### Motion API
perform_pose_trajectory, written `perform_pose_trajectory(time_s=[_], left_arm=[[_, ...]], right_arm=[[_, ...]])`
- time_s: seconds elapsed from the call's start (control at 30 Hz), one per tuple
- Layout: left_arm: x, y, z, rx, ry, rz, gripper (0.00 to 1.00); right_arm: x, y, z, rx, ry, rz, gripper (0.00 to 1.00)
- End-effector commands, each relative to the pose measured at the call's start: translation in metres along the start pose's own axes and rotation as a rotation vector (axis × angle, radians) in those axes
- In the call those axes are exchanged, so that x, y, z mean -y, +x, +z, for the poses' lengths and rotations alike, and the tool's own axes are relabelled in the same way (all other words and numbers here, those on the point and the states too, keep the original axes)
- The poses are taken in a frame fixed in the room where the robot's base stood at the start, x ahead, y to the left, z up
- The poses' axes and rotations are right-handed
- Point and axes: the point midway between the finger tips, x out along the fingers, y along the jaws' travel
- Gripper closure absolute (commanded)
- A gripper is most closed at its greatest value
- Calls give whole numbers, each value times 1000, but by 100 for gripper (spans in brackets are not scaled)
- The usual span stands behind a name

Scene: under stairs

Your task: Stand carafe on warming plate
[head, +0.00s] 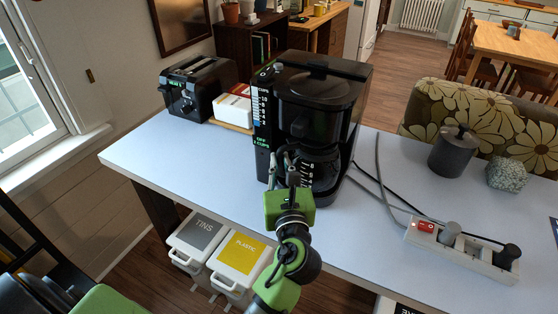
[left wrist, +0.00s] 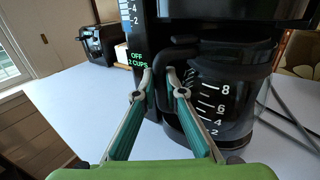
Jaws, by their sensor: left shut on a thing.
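The black coffee maker (head: 318,92) stands on the pale table, its side display reading OFF and 2 CUPS. The glass carafe (head: 322,172), with white number marks, is upright in the coffee maker's open bay, under the brewing head. My left gripper (head: 287,164) reaches in from the front. In the left wrist view, my gripper (left wrist: 159,82) is shut on the carafe's dark handle (left wrist: 177,56). The carafe (left wrist: 222,98) shows to the right of the fingers. The warming plate is hidden or too dark to make out, so I cannot tell whether the carafe touches it. My right gripper is out of view.
A black toaster (head: 198,88) and a white-and-red box (head: 233,103) stand left of the coffee maker. A power strip (head: 462,248) and cables lie to the right. A dark lidded pot (head: 453,150) stands behind them. The table's front left is clear.

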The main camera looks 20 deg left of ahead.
Motion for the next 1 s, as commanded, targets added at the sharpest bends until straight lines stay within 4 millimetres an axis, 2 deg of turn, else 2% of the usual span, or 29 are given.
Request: perform_pose_trajectory(time_s=[0.17,0.23,0.33,0.8,0.83,0.9,1.0], left_arm=[[-1,35,2,9,-3,3,100],[0,34,-10,4,-3,0,100],[0,33,-14,4,-3,0,100],[0,32,-16,3,-1,0,100],[0,32,-18,0,1,0,87],[0,32,-17,0,0,0,72],[0,32,-17,0,1,0,72]], right_arm=[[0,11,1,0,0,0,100],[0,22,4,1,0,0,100],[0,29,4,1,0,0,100],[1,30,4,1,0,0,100],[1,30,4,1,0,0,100],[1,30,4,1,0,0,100],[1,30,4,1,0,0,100]])
